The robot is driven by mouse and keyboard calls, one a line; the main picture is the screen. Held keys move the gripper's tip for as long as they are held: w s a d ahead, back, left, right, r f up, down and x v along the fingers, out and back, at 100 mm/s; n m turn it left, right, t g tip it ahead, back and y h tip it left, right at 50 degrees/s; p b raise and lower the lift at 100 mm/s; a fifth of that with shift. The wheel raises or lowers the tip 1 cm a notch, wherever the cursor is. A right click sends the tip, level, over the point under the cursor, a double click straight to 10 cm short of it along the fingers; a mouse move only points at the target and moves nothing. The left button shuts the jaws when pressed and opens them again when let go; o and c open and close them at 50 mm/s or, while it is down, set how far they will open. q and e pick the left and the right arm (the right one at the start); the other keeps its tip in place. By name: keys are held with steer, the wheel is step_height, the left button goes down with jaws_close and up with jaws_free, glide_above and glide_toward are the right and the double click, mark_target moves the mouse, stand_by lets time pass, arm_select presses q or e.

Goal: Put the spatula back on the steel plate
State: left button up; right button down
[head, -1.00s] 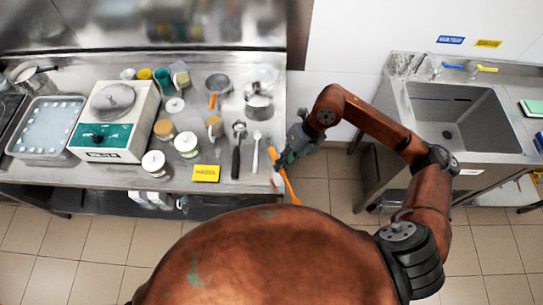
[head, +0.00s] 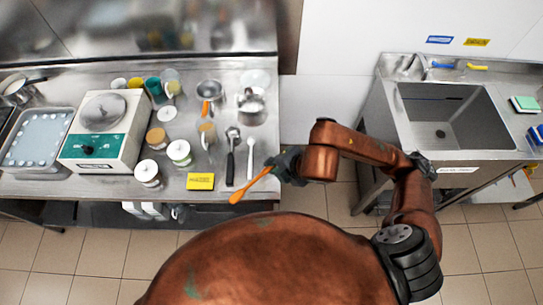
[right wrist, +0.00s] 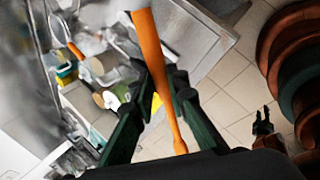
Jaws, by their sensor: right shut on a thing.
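The orange spatula (head: 252,184) is held in my right gripper (head: 275,166) near the counter's front right corner. In the head view it slants down and left from the fingers, its wider end at lower left; its height above the counter is unclear. In the right wrist view the spatula (right wrist: 150,45) passes between the dark green fingers of the gripper (right wrist: 155,75). I cannot tell surely which thing is the steel plate; a shiny pale disc (head: 256,78) lies at the counter's back right.
The steel counter (head: 262,135) holds a ladle-like tool (head: 231,155), a white spoon (head: 250,158), a yellow sign (head: 200,181), several jars and a white machine (head: 95,145) with a green panel. A sink (head: 455,115) stands to the right, across a floor gap.

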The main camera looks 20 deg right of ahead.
steer(key=w+f+b, duration=0.1)
steer(key=w+d+f+b, duration=0.1)
steer(key=b, duration=0.1)
steer(key=shift+b, duration=0.3)
steer(key=w+d+f, duration=0.1)
steer(key=w+f, duration=0.1)
steer(key=w, duration=0.1)
steer(key=w+d+f, duration=0.1)
steer(key=w+f, duration=0.1)
steer(key=w, duration=0.1)
steer(key=w+d+f, duration=0.1)
steer(key=w+f, duration=0.1)
steer(key=w, duration=0.1)
steer(key=shift+w+d+f, duration=0.2)
steer(key=shift+f, duration=0.15)
steer(key=shift+w+d+f, duration=0.1)
steer(key=shift+w+f, duration=0.2)
steer(key=shift+f, duration=0.05)
steer(key=f, duration=0.3)
steer(key=shift+w+d+f, duration=0.1)
steer(key=shift+w+f, duration=0.1)
steer(key=shift+f, duration=0.1)
steer(key=shift+f+b, duration=0.55)
